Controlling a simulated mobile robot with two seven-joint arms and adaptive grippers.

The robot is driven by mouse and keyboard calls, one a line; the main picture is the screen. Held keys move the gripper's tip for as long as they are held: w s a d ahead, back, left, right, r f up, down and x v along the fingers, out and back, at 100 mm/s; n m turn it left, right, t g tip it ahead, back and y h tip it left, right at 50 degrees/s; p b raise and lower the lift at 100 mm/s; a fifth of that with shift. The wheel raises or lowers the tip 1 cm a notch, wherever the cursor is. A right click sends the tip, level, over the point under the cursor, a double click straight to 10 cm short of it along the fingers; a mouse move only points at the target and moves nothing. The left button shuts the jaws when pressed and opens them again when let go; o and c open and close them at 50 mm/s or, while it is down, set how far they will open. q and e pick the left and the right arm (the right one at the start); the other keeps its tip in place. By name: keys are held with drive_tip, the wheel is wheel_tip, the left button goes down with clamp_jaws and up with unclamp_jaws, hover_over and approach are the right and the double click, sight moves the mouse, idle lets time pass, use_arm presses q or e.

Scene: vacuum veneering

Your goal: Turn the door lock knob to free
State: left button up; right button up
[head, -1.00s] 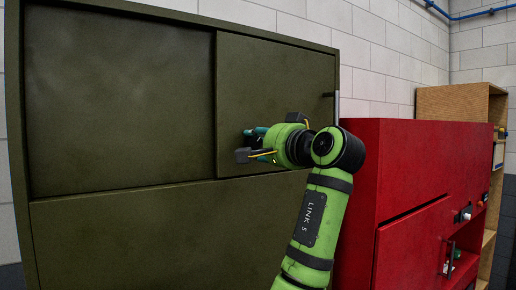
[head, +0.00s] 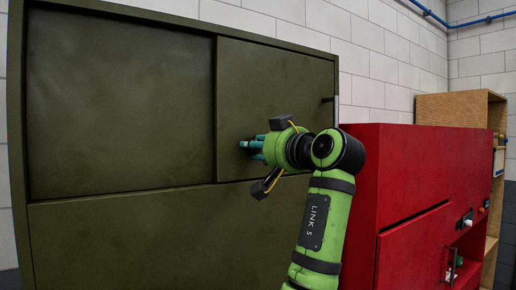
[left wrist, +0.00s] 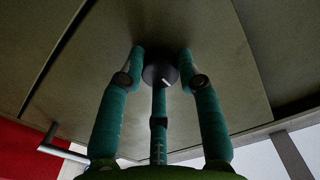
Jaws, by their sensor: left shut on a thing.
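The door lock knob (left wrist: 158,74) is a small dark round knob with a white mark, on the olive-green cabinet door (head: 275,80). In the left wrist view it sits between the teal fingers of my left gripper (left wrist: 161,75), which are closed around it. In the head view my left gripper (head: 252,146) reaches the lower left part of the door, and its hand hides most of the knob. My right gripper is not in view.
A red cabinet (head: 400,180) with a handle and buttons stands close on the right of my arm. A wooden shelf (head: 452,106) is behind it. A dark door handle (head: 327,99) sticks out near the door's right edge.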

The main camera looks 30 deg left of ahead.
use_arm(q)
drive_tip(key=shift+r, duration=0.15)
idle(0.4)
drive_tip(key=o, duration=1.1)
drive_tip(key=shift+o, duration=0.2)
drive_tip(key=v, duration=1.2)
